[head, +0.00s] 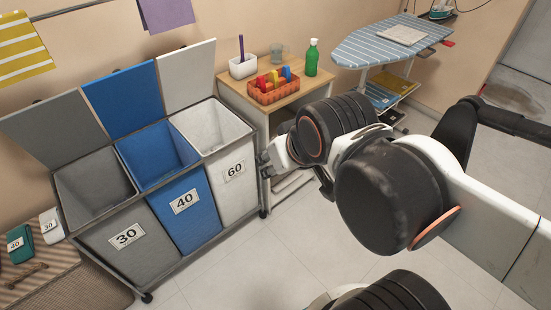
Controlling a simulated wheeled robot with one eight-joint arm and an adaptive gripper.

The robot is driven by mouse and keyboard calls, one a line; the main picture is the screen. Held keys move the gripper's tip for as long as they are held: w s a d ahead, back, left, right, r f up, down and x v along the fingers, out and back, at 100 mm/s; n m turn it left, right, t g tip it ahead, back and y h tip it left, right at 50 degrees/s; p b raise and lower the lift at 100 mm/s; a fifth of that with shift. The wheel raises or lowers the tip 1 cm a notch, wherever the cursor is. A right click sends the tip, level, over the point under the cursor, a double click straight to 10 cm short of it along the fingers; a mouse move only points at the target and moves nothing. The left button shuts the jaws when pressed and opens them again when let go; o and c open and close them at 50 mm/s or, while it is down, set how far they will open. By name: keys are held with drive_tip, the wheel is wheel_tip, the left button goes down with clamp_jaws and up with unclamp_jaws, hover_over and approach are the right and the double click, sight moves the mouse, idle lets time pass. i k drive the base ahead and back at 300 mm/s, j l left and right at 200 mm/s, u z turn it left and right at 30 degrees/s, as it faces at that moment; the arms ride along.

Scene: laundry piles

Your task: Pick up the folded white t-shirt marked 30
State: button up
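The folded white t-shirt marked 30 (50,226) lies at the lower left of the head view, on a brown woven surface (85,285). A teal folded item marked 40 (19,244) lies just left of it. My gripper (268,162) is near the middle of the view, in front of the small wooden table and right of the bins, far from the t-shirt. It is partly hidden by my arm, and I cannot tell whether its fingers are open or shut.
Three lidded bins stand between my gripper and the t-shirt: grey 30 (125,237), blue 40 (187,205) and white 60 (235,175). The wooden table (240,88) holds a basket (274,90) and a green bottle (312,58). An ironing board (360,47) stands behind. Floor before the bins is clear.

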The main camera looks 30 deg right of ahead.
sight(53, 232)
drive_tip(key=u, duration=1.6)
